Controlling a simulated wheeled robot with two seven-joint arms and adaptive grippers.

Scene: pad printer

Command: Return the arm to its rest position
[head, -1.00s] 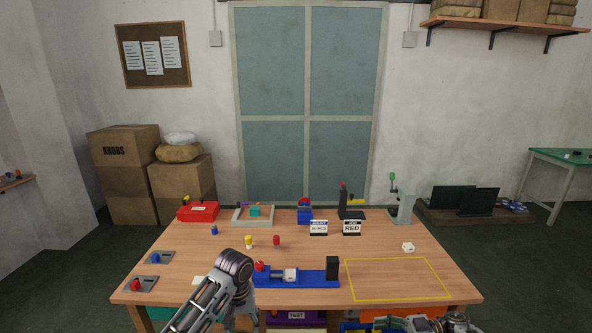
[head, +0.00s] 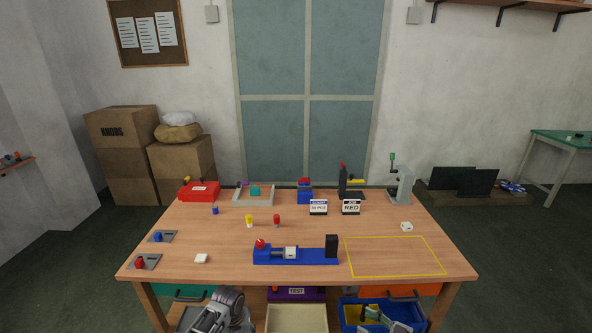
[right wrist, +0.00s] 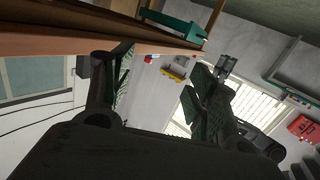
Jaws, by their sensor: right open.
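My left arm (head: 217,312) shows at the bottom edge of the head view, low in front of the table; only a grey arm link shows, and its gripper is not visible. My right gripper (right wrist: 170,70) is open and empty in the right wrist view, its two dark fingers spread apart. It is beside a wooden edge with a green part (right wrist: 178,25) on it. In the head view I cannot clearly make out my right gripper. The table (head: 215,235) stands clear of both arms on its top.
A yellow outlined area (head: 395,257) is empty. Red (head: 277,220) and yellow (head: 249,220) pieces stand mid-table. A blue bin (head: 350,318) is below.

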